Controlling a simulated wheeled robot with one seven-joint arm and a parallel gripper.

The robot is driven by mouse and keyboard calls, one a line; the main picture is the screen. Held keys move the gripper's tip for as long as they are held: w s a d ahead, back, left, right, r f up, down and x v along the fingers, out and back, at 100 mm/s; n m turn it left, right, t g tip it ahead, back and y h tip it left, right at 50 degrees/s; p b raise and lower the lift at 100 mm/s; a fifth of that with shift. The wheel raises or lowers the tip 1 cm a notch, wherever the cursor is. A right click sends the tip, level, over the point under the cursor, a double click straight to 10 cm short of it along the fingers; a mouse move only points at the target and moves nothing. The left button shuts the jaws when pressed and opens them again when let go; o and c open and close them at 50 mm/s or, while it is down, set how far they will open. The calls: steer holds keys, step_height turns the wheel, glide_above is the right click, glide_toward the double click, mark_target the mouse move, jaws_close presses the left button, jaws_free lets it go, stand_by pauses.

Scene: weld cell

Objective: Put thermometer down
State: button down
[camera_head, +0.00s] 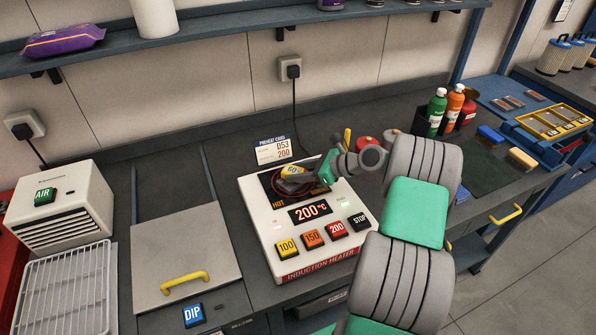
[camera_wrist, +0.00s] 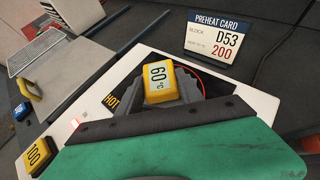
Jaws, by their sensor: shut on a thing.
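The thermometer is a small yellow block with a white face and dark digits (camera_head: 292,171). It also shows in the wrist view (camera_wrist: 160,84), between the dark fingers of my gripper (camera_wrist: 172,108), which is shut on it. My gripper also shows in the head view (camera_head: 311,182), over the hot plate area of the induction heater (camera_head: 257,222). Part of the plate's red ring (camera_wrist: 200,79) shows beside the thermometer. The thermometer's lower part is hidden, and I cannot tell whether it touches the plate. The reading is not clear to me.
The heater shows 200 °C (camera_head: 311,211) and a HOT mark. A preheat card (camera_head: 273,150) reading D53, 200 stands behind it. Left are a lidded bay with a yellow handle (camera_head: 185,279) and a wire rack (camera_head: 62,290). Bottles (camera_head: 437,112) stand at right.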

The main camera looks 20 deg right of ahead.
steer(key=c, duration=0.8)
jaws_free()
steer(key=shift+f, duration=0.1)
steer(key=shift+o, duration=0.2)
steer(key=shift+s+d+r, duration=0.1)
steer(key=shift+d+r, duration=0.1)
steer(key=shift+r, duration=0.05)
steer(key=b+v, duration=0.2)
steer(key=v, duration=0.9)
steer(key=s+a+r+n+g+h, duration=0.1)
steer(key=a+r+n+g+h, duration=0.1)
steer(key=a+n, duration=0.55)
steer(key=s+a+r+n+g+h, duration=0.1)
steer(key=a+n+h, duration=0.1)
steer(key=a+n, duration=0.5)
steer(key=s+a+n+h, duration=0.2)
steer(key=s+a+n, duration=0.1)
steer(key=s+n, duration=0.3)
steer(key=s+a+n+g+h, duration=0.1)
steer(key=s+a+n+h, duration=0.1)
steer(key=s+n, duration=0.4)
steer(key=s+a, duration=0.1)
steer(key=s, duration=0.2)
steer(key=shift+s+r+n+h, duration=0.2)
steer(key=shift+s+n+h, duration=0.1)
steer(key=shift+s+n, duration=0.1)
